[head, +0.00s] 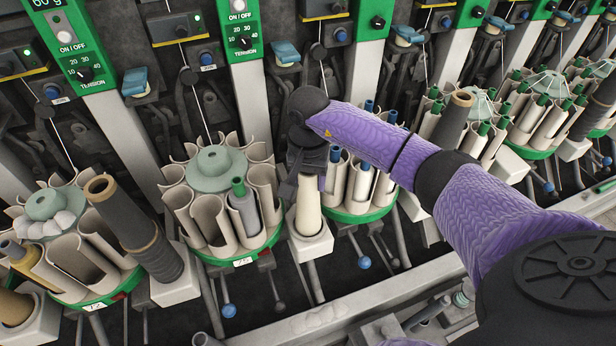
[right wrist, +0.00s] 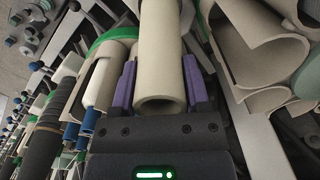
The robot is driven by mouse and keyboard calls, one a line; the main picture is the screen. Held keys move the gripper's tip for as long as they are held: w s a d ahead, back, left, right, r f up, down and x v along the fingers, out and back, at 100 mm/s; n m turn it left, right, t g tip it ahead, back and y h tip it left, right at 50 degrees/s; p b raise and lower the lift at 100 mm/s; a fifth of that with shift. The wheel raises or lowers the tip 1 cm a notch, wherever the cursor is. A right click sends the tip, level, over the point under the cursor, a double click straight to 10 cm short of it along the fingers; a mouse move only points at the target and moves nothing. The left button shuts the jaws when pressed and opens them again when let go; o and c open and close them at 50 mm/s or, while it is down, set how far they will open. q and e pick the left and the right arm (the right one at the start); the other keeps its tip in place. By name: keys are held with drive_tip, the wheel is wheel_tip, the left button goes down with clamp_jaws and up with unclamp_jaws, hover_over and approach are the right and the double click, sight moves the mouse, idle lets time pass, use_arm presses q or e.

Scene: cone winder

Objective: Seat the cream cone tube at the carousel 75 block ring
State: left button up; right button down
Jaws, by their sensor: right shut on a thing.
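My right gripper (head: 309,182) is shut on the cream cone tube (head: 308,214), just right of the carousel labelled 75 (head: 243,261). The tube stands roughly upright, its lower end at the pale block (head: 310,246) beside that carousel. I cannot tell whether the tube rests in the block's ring or hangs just above it. In the right wrist view the tube (right wrist: 161,60) lies between the purple fingers (right wrist: 160,85), its open end facing the camera. The gripper hides the tube's upper part in the head view. My left gripper is not in view.
Carousel 75's curved pockets (head: 181,200) stand close on the left, one holding a grey tube with a green top (head: 243,208). Another green-based carousel (head: 360,214) is close on the right. A dark wound cone (head: 135,232) stands further left. Thin levers with blue balls (head: 228,310) project below.

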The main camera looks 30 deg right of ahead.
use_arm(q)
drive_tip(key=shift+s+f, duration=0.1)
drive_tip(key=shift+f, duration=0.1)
use_arm(e)
drive_tip(key=shift+d+f, duration=0.1)
drive_tip(key=shift+f, duration=0.25)
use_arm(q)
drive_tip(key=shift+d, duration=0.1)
use_arm(e)
unclamp_jaws()
drive_tip(key=shift+f, duration=0.15)
use_arm(q)
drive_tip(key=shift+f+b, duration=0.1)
drive_tip(key=shift+b, duration=0.2)
use_arm(e)
wheel_tip(320, 180, up, 10)
drive_tip(key=p, duration=0.2)
drive_tip(key=shift+d+p, duration=0.1)
drive_tip(key=shift+p, duration=0.3)
drive_tip(key=shift+r, duration=0.25)
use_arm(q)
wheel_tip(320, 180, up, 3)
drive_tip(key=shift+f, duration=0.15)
